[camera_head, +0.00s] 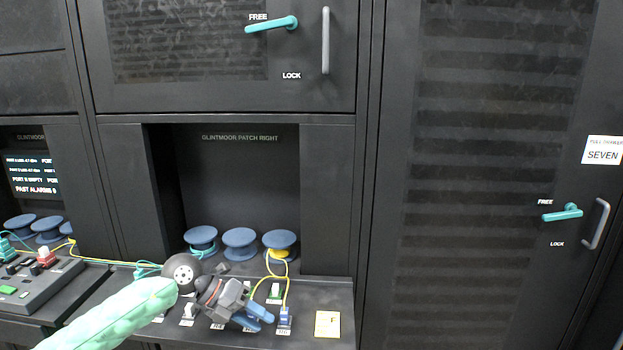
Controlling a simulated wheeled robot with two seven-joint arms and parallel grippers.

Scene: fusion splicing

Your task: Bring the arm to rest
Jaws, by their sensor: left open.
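My left arm (115,318), in a pale green sleeve, comes in from the lower left. Its dark wrist ends in my left gripper (260,318), which has blue fingers. The gripper is open over the shelf of the bay labelled Glintmoor Patch Right, just left of a blue plug (284,318) on a yellow cable (287,290). I cannot tell whether the fingers touch the plug. The arm and wrist hide part of the shelf. My right gripper is not in view.
Blue spools (239,240) stand at the back of the shelf. A yellow label card (327,324) lies at its right end. A panel with coloured buttons (35,280) is at the left. Cabinet doors with teal handles (562,213) stand above and to the right.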

